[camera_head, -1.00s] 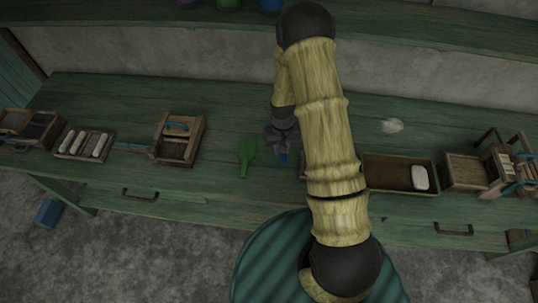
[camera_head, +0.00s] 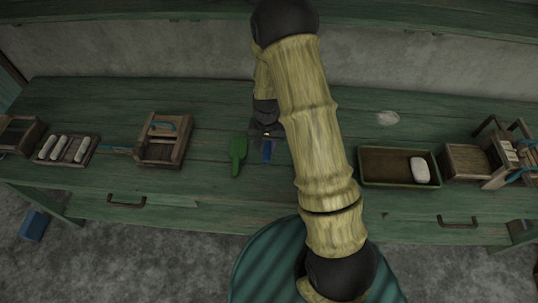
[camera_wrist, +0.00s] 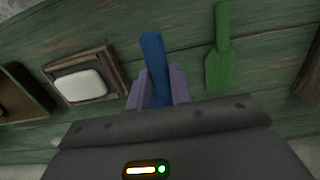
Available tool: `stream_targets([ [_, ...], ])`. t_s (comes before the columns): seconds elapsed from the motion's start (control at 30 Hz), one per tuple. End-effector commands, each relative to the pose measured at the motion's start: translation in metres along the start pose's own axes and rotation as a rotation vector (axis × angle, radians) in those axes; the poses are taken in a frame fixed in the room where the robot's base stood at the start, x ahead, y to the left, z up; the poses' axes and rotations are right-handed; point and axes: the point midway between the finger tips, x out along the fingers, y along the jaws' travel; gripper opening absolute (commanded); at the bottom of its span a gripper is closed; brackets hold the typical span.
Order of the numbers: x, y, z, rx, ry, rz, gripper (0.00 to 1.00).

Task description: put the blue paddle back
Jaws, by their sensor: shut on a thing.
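My gripper (camera_wrist: 152,88) is shut on the blue paddle (camera_wrist: 153,52). The paddle's blue handle-like part sticks out past the fingers in the wrist view; the rest of it is hidden by the gripper body. In the head view the blue paddle (camera_head: 268,151) shows just below my gripper (camera_head: 266,135), partly covered by it, over the middle of the green table. A green paddle (camera_head: 238,154) lies flat on the table just left of it. The green paddle also shows in the wrist view (camera_wrist: 221,50), to the right. I cannot tell if the blue paddle touches the table.
A framed holder with a white block (camera_wrist: 80,84) shows left in the wrist view; my arm hides it in the head view. A green-rimmed tray (camera_head: 385,184) stands right of my arm, a wooden box (camera_head: 147,157) left. Table behind my gripper looks clear.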

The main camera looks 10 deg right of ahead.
Motion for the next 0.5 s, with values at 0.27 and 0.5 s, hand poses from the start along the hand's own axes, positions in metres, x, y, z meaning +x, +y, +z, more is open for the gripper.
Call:
stream_targets([
  [0.27,0.0,0.0,0.0,-0.001,-0.001,0.0,0.01],
  [0.5,0.028,0.0,0.0,-0.002,-0.005,0.001,0.01],
])
